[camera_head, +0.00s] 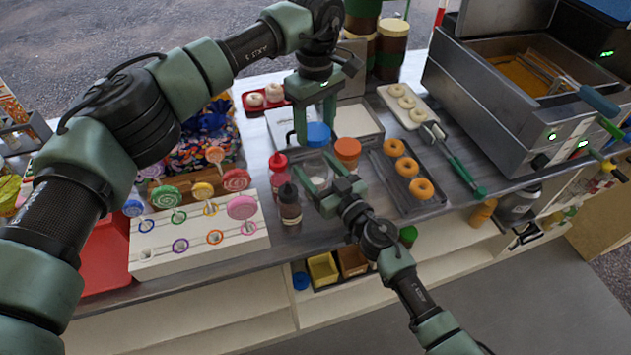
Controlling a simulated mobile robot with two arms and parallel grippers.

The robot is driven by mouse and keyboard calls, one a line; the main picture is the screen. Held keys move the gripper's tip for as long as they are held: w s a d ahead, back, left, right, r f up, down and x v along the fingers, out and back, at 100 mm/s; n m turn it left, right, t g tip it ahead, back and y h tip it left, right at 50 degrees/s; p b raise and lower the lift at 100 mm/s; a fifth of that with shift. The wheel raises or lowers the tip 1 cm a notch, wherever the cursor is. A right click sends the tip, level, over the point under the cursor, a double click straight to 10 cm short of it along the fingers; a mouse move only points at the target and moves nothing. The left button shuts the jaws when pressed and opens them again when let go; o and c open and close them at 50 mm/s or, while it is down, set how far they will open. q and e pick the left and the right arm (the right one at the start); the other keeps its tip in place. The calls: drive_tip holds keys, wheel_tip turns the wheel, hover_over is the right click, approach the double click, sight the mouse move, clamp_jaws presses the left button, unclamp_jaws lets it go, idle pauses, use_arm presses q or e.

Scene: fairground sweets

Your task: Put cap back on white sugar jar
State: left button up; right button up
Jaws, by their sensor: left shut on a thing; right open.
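My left gripper (315,129) comes down from above and is shut on a blue cap (318,136). A pale white jar (313,165), which looks like the sugar jar, stands on the counter just below the cap in the picture. I cannot tell how large the gap between cap and jar is. My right gripper (313,180) is open, low at the front of the jar, with its fingers pointing towards it. The fingers and the cap partly hide the jar.
An orange-capped jar (347,152) stands close on the right. A red bottle (279,172) and a dark bottle (289,207) stand on the left. A lollipop stand (225,252), a doughnut tray (425,204) and a fryer (470,95) flank the area.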

drive_tip(key=shift+w, duration=0.1)
clamp_jaws()
use_arm(q)
hover_over(316, 159)
drive_tip(key=shift+f, duration=2.45)
drive_tip(key=shift+f, duration=0.9)
drive_tip(key=shift+f, duration=0.6)
